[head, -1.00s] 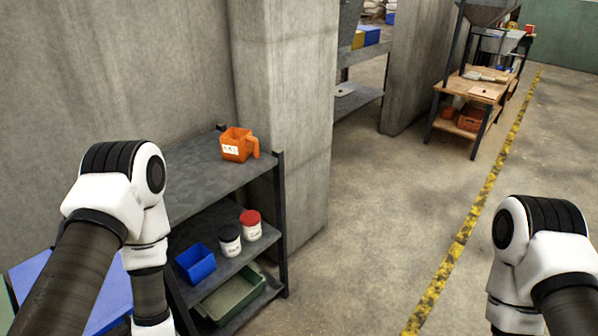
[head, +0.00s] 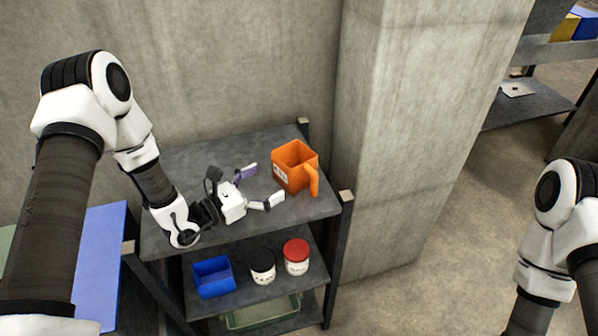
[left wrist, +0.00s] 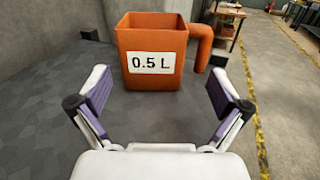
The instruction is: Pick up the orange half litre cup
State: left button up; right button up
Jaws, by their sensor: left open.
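The orange half litre cup (head: 291,167) stands upright on the top shelf (head: 200,150), near its right end, with its handle toward the right front. In the left wrist view the cup (left wrist: 150,45) shows a white "0.5 L" label and stands straight ahead. My left gripper (head: 262,185) is open and low over the shelf, to the left of the cup and pointing at it. In the left wrist view its two fingers (left wrist: 158,100) are spread apart, with the cup beyond their tips and nothing between them. My right gripper is out of view.
Below the top shelf are a blue bin (head: 214,277), a jar with a black lid (head: 262,266) and a jar with a red lid (head: 296,257). A green tray (head: 262,314) sits lower. A concrete pillar (head: 400,130) rises close to the right of the cup.

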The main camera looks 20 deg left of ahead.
aim_at(278, 172)
pick_arm(q)
jog(key=w, duration=0.2)
jog(key=w+f, duration=0.1)
jog(key=shift+w+a+f, duration=0.1)
jog(key=shift+a, duration=0.15)
jog(key=w+d, duration=0.1)
jog(key=w+d+p, duration=0.1)
jog(key=d, duration=0.1)
jog(key=w+d, duration=0.1)
jog(key=shift+w+d+r, duration=0.25)
jog(key=shift+w+r, duration=0.05)
jog(key=shift+w, duration=0.1)
jog(key=shift+w+f, duration=0.1)
jog(key=shift+w, duration=0.05)
jog(key=shift+a, duration=0.15)
jog(key=shift+c, duration=1.3)
jog(key=c, duration=0.7)
